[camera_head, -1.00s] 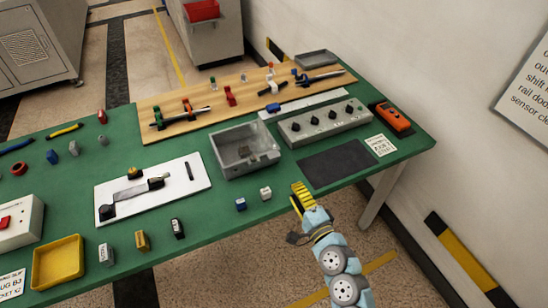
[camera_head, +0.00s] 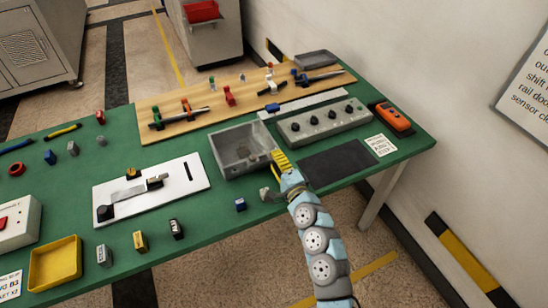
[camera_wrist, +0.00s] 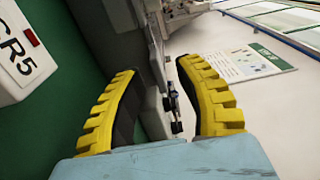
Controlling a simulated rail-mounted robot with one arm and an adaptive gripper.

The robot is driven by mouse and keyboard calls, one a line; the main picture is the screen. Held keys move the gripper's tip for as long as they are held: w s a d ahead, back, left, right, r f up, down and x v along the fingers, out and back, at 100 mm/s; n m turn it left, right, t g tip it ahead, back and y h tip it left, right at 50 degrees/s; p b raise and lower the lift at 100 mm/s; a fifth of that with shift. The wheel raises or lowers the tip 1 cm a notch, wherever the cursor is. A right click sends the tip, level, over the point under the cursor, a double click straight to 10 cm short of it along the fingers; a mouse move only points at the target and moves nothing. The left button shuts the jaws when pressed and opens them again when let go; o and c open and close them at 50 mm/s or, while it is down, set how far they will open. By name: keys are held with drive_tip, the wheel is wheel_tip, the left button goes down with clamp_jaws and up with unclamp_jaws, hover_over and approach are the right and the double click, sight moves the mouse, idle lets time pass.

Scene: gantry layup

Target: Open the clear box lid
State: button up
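The clear box (camera_head: 231,171) stands on the green table with grey, see-through walls and a darker lump inside. Its lid is hard to make out, so I cannot tell whether it is shut. My gripper (camera_head: 281,161) is at the box's right front corner, with yellow ribbed fingers. In the wrist view the fingers of my gripper (camera_wrist: 165,90) are spread apart. A grey upright edge and a small dark fitting (camera_wrist: 174,103) show between them. I cannot tell whether either finger touches the box.
A grey knob panel (camera_head: 325,122) and a dark mat (camera_head: 335,165) lie right of the box. A white board (camera_head: 175,187) lies left.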

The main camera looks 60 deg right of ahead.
drive_tip(key=shift+x, duration=0.8)
drive_tip(key=shift+f, duration=0.1)
clamp_jaws()
